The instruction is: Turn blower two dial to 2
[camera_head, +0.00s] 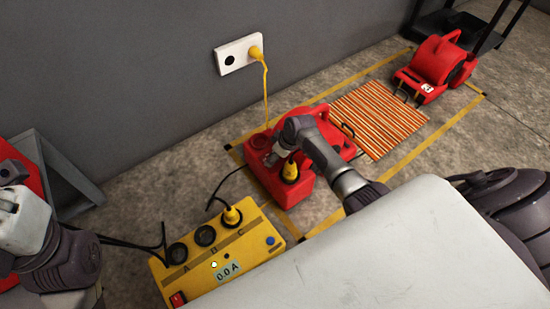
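A red blower (436,66) with a small white label stands at the upper right, inside the yellow floor marking. The label looks like a 2 but is small. A nearer red unit (270,183) lies in the middle, with a yellow plug (290,170) on its top. My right arm reaches over this nearer unit, and my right gripper (271,158) points down at its top. The fingers are small and dark, so their opening and any contact are unclear. No dial can be made out. My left gripper (12,173) is at the left edge, partly cut off.
A yellow power box (262,249) has sockets A, B and C, a plug in C, a red switch and a 0.0 A display. A wall outlet (238,54) holds a yellow plug and cord. An orange slatted grate (380,118) lies between the red units. Black cables cross the floor.

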